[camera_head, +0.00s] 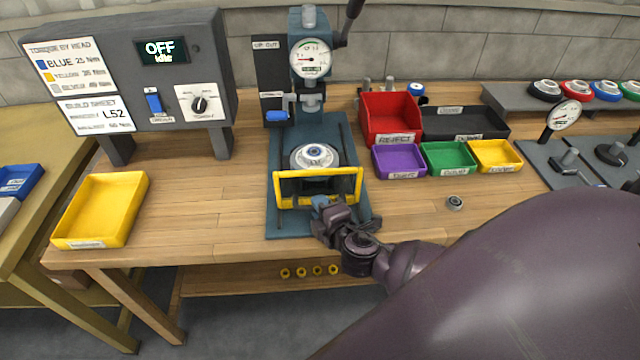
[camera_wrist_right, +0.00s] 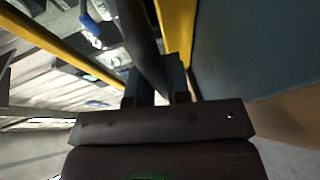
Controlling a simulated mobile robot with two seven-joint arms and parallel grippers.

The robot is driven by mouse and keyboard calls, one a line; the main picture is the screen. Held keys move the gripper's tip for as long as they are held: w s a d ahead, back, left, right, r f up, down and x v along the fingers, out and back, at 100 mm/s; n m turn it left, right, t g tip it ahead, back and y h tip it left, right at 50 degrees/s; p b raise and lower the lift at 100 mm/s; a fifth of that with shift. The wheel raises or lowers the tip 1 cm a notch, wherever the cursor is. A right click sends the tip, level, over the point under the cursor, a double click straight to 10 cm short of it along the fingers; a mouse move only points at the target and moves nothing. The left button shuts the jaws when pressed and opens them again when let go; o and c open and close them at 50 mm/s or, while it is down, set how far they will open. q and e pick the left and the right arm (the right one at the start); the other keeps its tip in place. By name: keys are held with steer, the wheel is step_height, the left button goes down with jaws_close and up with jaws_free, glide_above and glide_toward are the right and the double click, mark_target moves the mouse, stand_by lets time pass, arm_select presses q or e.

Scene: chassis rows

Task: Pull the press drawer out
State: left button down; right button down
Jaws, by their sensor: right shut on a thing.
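The press (camera_head: 310,100) stands at the middle of the bench, with a gauge on its upper part. Its drawer (camera_head: 318,187) has a yellow frame and sits at the front of the blue-grey base plate (camera_head: 290,222). My right gripper (camera_head: 325,208) is at the lower front of the yellow frame and is shut on the drawer. In the right wrist view the yellow frame (camera_wrist_right: 178,35) runs by the gripper's fingers (camera_wrist_right: 157,95). The exact grip is partly hidden. My left gripper is out of view.
A yellow tray (camera_head: 100,242) lies at the left below the torque control box (camera_head: 125,75). A red reject bin (camera_head: 390,115) and small purple, green and yellow bins stand to the right. A small ring part (camera_head: 454,203) lies on the bench.

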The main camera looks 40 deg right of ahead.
steer(key=shift+s+a, duration=0.6)
steer(key=shift+s, duration=0.35)
steer(key=shift+s+a, duration=0.6)
steer(key=shift+s, duration=0.35)
steer(key=c, duration=1.1)
jaws_free()
steer(key=v, duration=1)
steer(key=shift+s, duration=0.35)
steer(key=shift+r, duration=0.1)
